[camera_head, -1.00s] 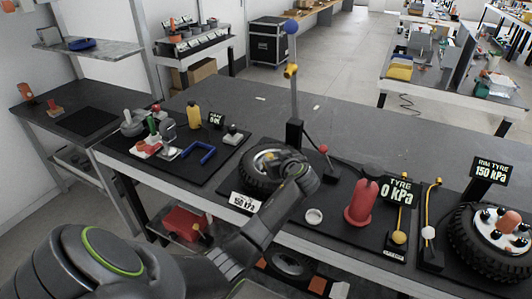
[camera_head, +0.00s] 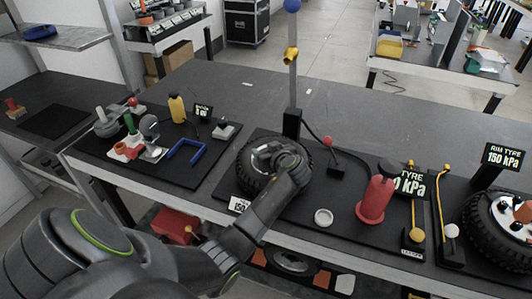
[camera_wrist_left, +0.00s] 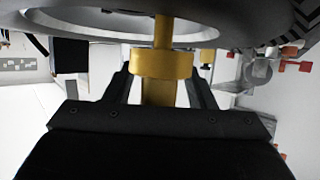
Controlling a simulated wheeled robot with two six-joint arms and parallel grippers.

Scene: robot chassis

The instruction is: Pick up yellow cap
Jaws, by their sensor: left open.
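My left gripper (camera_head: 276,156) is over the near tyre (camera_head: 262,183) at the middle of the table and hides part of it. In the left wrist view the yellow cap (camera_wrist_left: 162,63) sits on a thin yellow stem beneath the wheel rim (camera_wrist_left: 105,34). The two dark fingers of my left gripper (camera_wrist_left: 161,88) stand open on either side of the cap, with light gaps showing between them and it. In the head view I cannot make out the cap behind the gripper. My right gripper is not in view.
A red cylinder (camera_head: 376,197) and a white ring (camera_head: 323,217) stand right of the near tyre. A second tyre (camera_head: 484,243) is at the far right. A post (camera_head: 292,90) rises behind the near tyre. A blue bracket (camera_head: 187,151) lies left. The table's back is mostly clear.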

